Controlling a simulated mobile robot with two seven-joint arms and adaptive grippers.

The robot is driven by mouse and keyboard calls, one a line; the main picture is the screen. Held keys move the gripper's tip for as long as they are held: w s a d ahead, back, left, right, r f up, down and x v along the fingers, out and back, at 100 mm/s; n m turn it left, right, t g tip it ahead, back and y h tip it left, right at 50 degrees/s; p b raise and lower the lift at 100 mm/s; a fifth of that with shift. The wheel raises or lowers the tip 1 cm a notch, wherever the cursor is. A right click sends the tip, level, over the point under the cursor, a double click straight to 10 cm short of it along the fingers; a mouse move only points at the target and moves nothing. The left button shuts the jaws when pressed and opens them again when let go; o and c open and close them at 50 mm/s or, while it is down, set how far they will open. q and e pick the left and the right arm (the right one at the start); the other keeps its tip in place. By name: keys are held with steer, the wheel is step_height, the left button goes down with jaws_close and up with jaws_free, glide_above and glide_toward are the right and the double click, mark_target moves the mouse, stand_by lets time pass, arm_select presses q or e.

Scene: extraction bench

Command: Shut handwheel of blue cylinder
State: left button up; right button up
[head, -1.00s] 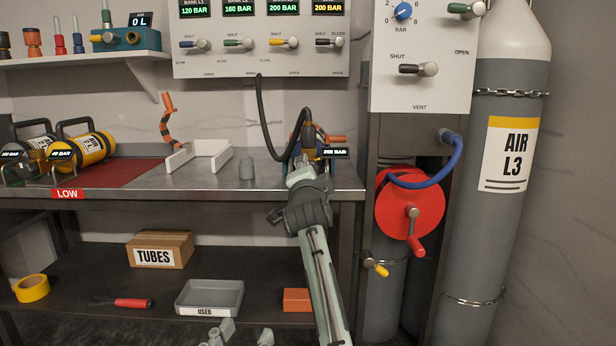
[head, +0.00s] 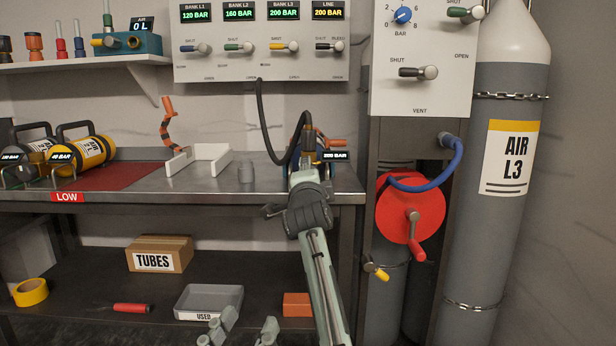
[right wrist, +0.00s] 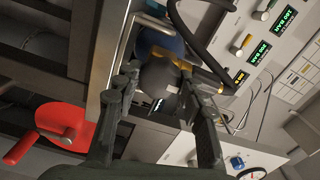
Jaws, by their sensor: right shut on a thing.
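The blue cylinder (right wrist: 150,42) lies at the right end of the steel bench, mostly hidden in the head view behind my right arm. In the right wrist view, a dark round part, seemingly the handwheel (right wrist: 160,84), sits at the cylinder's end between the fingers of my right gripper (right wrist: 163,103). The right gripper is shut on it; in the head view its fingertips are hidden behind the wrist. My left gripper (head: 244,332) is low at the bottom edge of the head view, fingers apart and empty.
A black hose (head: 262,120) loops down to the cylinder. A red reel (head: 408,205) and grey AIR L3 cylinder (head: 500,220) stand at right.

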steer(key=o, duration=1.2)
steer(key=shift+c, duration=0.2)
steer(key=shift+s, duration=0.1)
steer(key=s, duration=1.2)
steer(key=shift+f, duration=0.1)
